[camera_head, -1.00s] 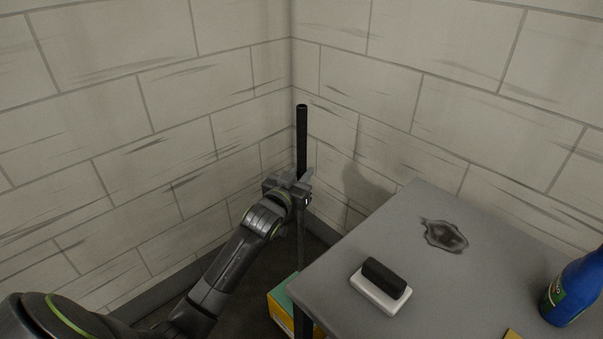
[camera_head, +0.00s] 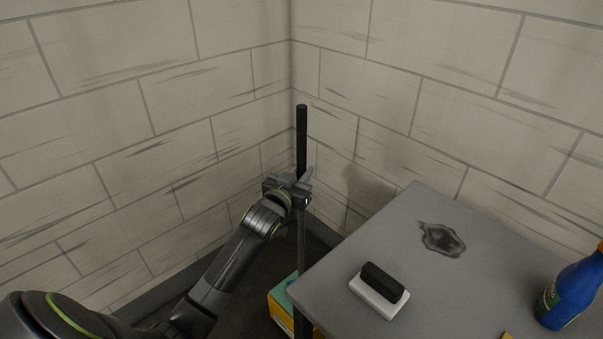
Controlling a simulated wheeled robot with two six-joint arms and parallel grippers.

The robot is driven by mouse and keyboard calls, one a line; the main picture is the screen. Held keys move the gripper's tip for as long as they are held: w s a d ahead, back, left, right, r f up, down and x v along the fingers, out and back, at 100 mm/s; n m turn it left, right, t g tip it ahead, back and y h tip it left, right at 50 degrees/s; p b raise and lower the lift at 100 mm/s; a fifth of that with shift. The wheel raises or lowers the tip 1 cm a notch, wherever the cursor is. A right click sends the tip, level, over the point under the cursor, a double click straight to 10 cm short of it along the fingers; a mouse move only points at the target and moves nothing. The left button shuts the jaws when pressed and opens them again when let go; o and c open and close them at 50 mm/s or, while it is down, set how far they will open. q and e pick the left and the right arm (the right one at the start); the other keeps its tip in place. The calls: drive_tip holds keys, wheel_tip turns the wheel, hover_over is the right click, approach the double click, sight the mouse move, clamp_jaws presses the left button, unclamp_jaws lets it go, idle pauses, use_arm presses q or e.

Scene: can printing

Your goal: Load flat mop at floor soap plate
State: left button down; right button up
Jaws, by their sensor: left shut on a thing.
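The mop's upright pole shows in the corner, with a black grip (camera_head: 301,135) at its top and a thinner grey shaft (camera_head: 301,240) below. My left gripper (camera_head: 303,189) is shut on the pole, at the lower part of the black grip. The pole's lower end and the mop head are hidden or out of view behind the table and the box. No soap plate is seen on the floor. My right gripper is not in view.
A grey table (camera_head: 365,240) stands close to the right of the pole. It bears a black-and-white brush (camera_head: 380,290), a dark stain (camera_head: 442,239) and a blue bottle (camera_head: 568,293). A yellow-green box (camera_head: 281,306) is on the floor. Brick walls meet behind the pole.

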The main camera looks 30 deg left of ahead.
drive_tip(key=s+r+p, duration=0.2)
drive_tip(key=p, duration=0.1)
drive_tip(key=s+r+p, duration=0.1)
drive_tip(key=p, duration=0.1)
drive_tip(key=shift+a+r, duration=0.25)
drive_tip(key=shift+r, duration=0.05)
idle(1.2)
